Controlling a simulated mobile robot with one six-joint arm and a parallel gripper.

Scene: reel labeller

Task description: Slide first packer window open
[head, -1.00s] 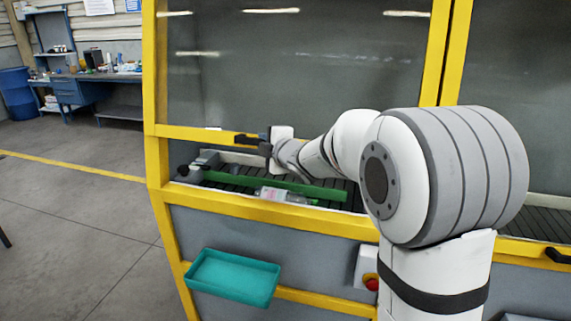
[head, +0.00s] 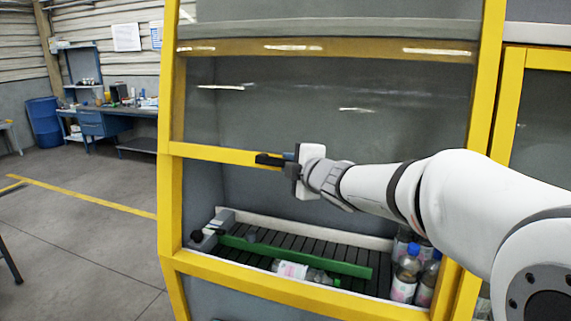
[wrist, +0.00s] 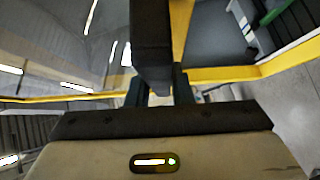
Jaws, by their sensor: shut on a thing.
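The packer window (head: 330,115) is a glass pane with a yellow bottom rail (head: 215,152). The rail stands well above the yellow sill, leaving an opening onto the conveyor (head: 330,252). A black handle (head: 266,159) sticks out from the rail. My gripper (head: 287,164) is shut on this handle, reaching in from the right. In the wrist view the dark handle (wrist: 152,42) runs up between the two fingers of my gripper (wrist: 159,90). My gripper hides part of the handle and rail in the head view.
A bottle (head: 292,270) lies by the green guide bar (head: 300,258) on the conveyor. Upright blue-capped bottles (head: 405,275) stand at its right end. Yellow posts frame the opening. Open floor (head: 90,215) and a workbench (head: 120,115) are at left.

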